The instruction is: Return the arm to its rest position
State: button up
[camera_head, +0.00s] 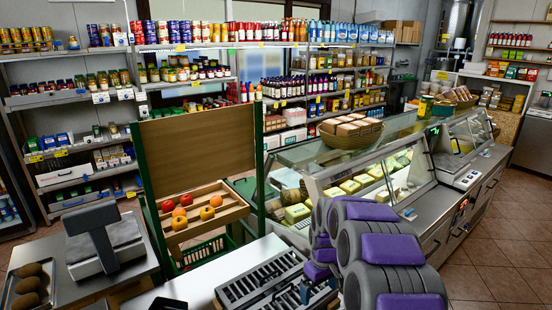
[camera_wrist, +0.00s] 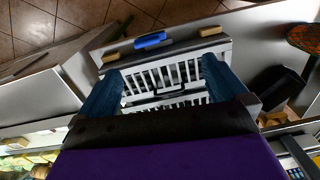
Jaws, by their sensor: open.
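My arm, grey with purple pads, reaches in at the lower right of the head view and is bent over the counter beside the glass display case (camera_head: 330,175). My gripper (camera_wrist: 160,70) shows in the wrist view as two blue fingers set wide apart, with nothing between them. Beyond the fingers is a white slatted rack (camera_wrist: 165,78). The rack also shows in the head view (camera_head: 262,283), on the white counter. I cannot tell how far the fingertips are from it. In the head view the gripper is mostly hidden behind the arm.
A blue item (camera_wrist: 150,40) lies near the rack between two small tan blocks. A fruit stand (camera_head: 208,212) with a tall wooden back is left of the case. A scale (camera_head: 105,240) and a dark tray (camera_head: 28,285) stand at left. Tiled floor (camera_head: 500,240) is open at right.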

jog(key=s+r+m, duration=0.1)
jog(key=s+r, duration=0.7)
jog(key=s, duration=0.2)
jog(key=s+r+m, duration=0.2)
jog(key=s, duration=1.3)
jog(key=s+d+r+m+g, duration=0.1)
jog(key=s+r+m, duration=0.2)
jog(key=s, duration=1.3)
jog(key=shift+r, duration=0.2)
